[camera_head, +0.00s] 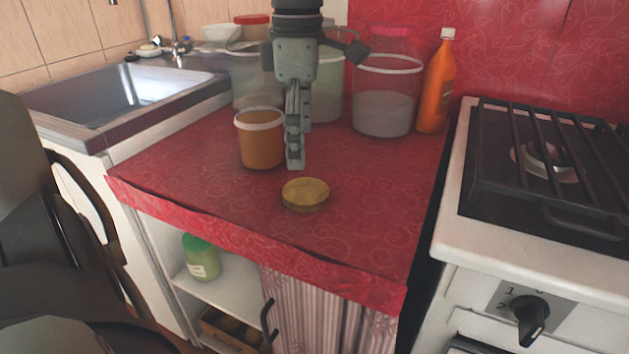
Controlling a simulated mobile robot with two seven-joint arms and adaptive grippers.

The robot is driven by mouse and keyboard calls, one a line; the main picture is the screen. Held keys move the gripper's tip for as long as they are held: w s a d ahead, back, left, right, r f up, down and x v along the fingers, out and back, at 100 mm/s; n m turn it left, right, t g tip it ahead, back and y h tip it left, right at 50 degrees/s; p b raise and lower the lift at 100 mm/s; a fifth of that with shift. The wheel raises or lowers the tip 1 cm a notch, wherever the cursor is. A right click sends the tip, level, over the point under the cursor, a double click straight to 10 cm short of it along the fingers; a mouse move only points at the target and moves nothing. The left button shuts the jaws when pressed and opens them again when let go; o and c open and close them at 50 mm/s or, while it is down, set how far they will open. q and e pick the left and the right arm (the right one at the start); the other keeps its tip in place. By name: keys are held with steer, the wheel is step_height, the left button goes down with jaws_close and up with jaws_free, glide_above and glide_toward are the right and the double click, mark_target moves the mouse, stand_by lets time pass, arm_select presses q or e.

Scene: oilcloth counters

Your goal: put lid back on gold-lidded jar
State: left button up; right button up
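The round gold lid (305,195) lies flat on the red counter, near its front edge. An orange jar (260,142) with a pale rim stands upright behind it to the left. No lid shows on this jar, and it looks like the task's jar. One gripper (295,163) points straight down just right of the jar and behind the lid, apart from the lid. Its arm enters at the top, slightly left of the middle; I take it as my left. Its fingers are seen edge-on, so their opening is unclear. Nothing shows held. No second gripper is visible.
Large clear canisters (385,95) and an orange bottle (437,85) stand along the back of the counter (355,225). A sink (125,88) is at left, a stove (550,170) at right. The counter right of the lid is clear.

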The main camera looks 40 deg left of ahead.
mark_target(303, 190)
arm_select(q)
steer(key=shift+s, duration=0.15)
steer(key=shift+f, duration=0.9)
steer(key=shift+w+d+f, duration=0.1)
steer(key=shift+f, duration=1.45)
steer(key=shift+w+f, duration=0.1)
steer(key=shift+f, duration=1.4)
steer(key=shift+c, duration=0.3)
steer(key=c, duration=0.8)
